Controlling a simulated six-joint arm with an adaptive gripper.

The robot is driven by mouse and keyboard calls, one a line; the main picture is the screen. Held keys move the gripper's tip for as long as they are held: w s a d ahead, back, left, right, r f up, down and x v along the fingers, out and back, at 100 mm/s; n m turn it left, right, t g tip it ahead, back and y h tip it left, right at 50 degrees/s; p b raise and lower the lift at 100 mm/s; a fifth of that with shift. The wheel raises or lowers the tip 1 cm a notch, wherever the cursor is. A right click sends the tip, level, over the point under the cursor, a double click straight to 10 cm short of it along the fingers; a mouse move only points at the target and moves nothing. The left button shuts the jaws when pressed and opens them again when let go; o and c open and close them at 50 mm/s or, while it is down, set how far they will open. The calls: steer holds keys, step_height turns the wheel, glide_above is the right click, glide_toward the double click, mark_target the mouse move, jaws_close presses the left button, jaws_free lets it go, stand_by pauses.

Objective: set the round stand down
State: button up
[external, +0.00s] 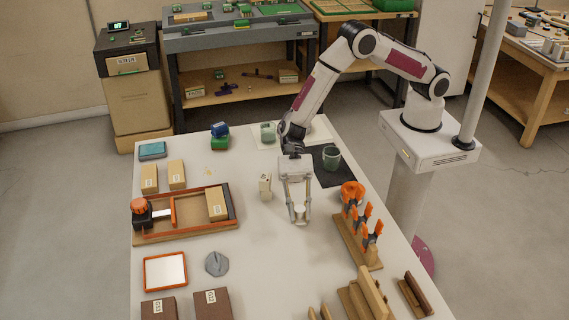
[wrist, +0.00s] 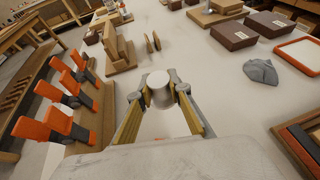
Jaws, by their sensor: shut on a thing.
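The round stand (external: 300,213) is a small pale cylinder. My gripper (external: 299,219) is shut on it over the middle of the white table (external: 270,243). In the wrist view, the round stand (wrist: 161,94) sits between the two fingertips, its round pale top facing the camera. It looks upright and is low, close to the tabletop. I cannot tell whether its underside touches the table. The fingers hide its sides.
A rack of orange clamps (external: 358,232) stands to the right. A wooden tray (external: 186,238) and a grey lump (external: 216,263) are to the left.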

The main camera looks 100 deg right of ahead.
steer(key=s+d, duration=0.4)
steer(key=d, duration=0.5)
steer(key=r+n+g, duration=0.1)
steer(key=r, duration=0.1)
glide_above(314, 191)
steer(key=shift+s+a+f, duration=0.1)
steer(key=shift+f, duration=0.05)
steer(key=shift+f, duration=0.1)
steer(key=shift+f, duration=3.05)
steer(key=shift+f, duration=1.9)
steer(key=shift+f, duration=0.1)
